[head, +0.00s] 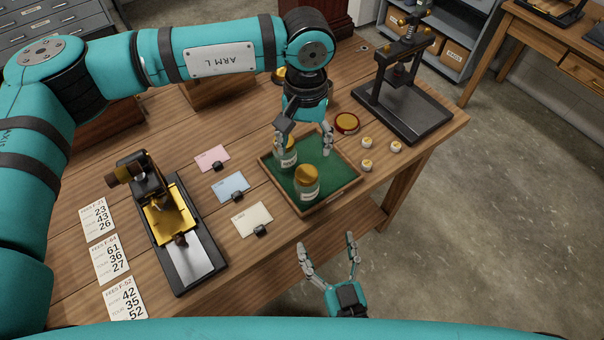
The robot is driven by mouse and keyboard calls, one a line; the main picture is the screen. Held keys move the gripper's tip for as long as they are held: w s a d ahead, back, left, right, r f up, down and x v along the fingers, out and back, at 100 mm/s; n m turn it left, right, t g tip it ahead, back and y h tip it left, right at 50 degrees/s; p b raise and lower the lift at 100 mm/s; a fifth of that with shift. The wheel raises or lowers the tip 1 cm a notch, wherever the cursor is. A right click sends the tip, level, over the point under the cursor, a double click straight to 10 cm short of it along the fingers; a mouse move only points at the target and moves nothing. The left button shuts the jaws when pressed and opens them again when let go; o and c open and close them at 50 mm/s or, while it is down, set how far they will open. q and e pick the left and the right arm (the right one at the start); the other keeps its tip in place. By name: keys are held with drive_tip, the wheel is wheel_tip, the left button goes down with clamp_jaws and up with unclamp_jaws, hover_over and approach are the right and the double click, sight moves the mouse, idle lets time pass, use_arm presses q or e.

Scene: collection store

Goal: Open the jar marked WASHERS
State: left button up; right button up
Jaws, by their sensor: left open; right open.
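Two glass jars stand upright in a green-lined wooden tray (334,197). The front jar (307,188) has a gold lid (307,173) on and a white label, too small to read surely. The rear jar (287,158) also has a pale label that I cannot read; its top is partly hidden by my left gripper. My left gripper (304,149) is open, pointing down over the back of the tray, its left finger in front of or against the rear jar; contact is unclear. My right gripper (326,243) is open and empty, in front of the table edge.
A round red-and-gold lid or tin (346,123) lies behind the tray. Several small white pots (367,142) stand to its right. A black press (404,95) stands at the back right, a brass device (170,215) at left. Card holders (232,187) lie left of the tray.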

sight(307, 173)
use_arm(q)
drive_tip(key=shift+s+d+r, duration=0.2)
drive_tip(key=shift+s, duration=0.25)
drive_tip(key=shift+s+d+r, duration=0.15)
drive_tip(key=shift+s, duration=0.25)
drive_tip(key=shift+w+a+f, duration=0.1)
drive_tip(key=shift+w+f, duration=0.1)
drive_tip(key=shift+w, duration=0.15)
use_arm(e)
drive_tip(key=x, duration=1.5)
drive_tip(key=shift+w+a+r, duration=0.1)
drive_tip(key=shift+w+a, duration=0.05)
drive_tip(key=shift+w, duration=0.25)
use_arm(q)
drive_tip(key=shift+s, duration=0.1)
use_arm(e)
drive_tip(key=shift+s, duration=0.1)
drive_tip(key=shift+c, duration=0.2)
clamp_jaws()
use_arm(q)
drive_tip(key=m, duration=0.4)
drive_tip(key=shift+f, duration=0.1)
drive_tip(key=shift+f+m, duration=0.3)
drive_tip(key=shift+f, duration=3.6)
